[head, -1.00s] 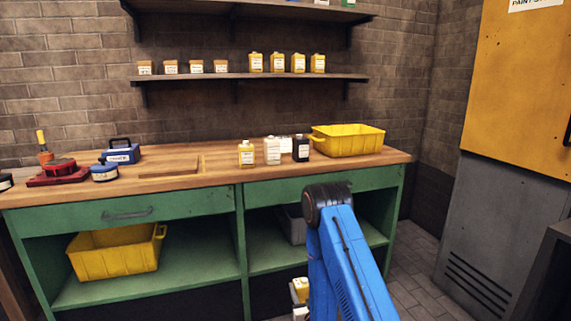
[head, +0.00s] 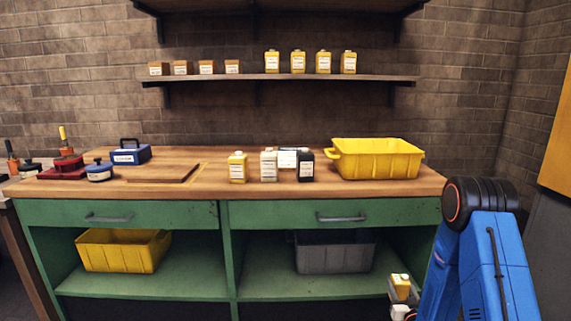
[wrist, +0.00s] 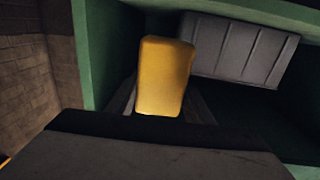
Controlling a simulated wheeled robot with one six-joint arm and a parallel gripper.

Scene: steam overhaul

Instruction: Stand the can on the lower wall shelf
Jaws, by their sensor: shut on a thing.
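A yellow can (head: 400,281) is held by my gripper (head: 403,297), low at the right front of the bench in the head view. A pale patch shows below the fingers. In the wrist view the can (wrist: 163,78) stands out between the dark fingers, and my gripper (wrist: 165,106) is shut on it. The lower wall shelf (head: 255,80) is on the brick wall above the bench. It bears several small brown boxes (head: 206,68) on its left half and several yellow cans (head: 298,62) right of its middle.
The bench top (head: 215,195) carries bottles (head: 237,168), a yellow bin (head: 376,160) at the right and tools at the left. A grey bin (head: 335,255) sits in the cabinet below. An upper shelf (head: 280,6) hangs above. The lower shelf's right end is bare.

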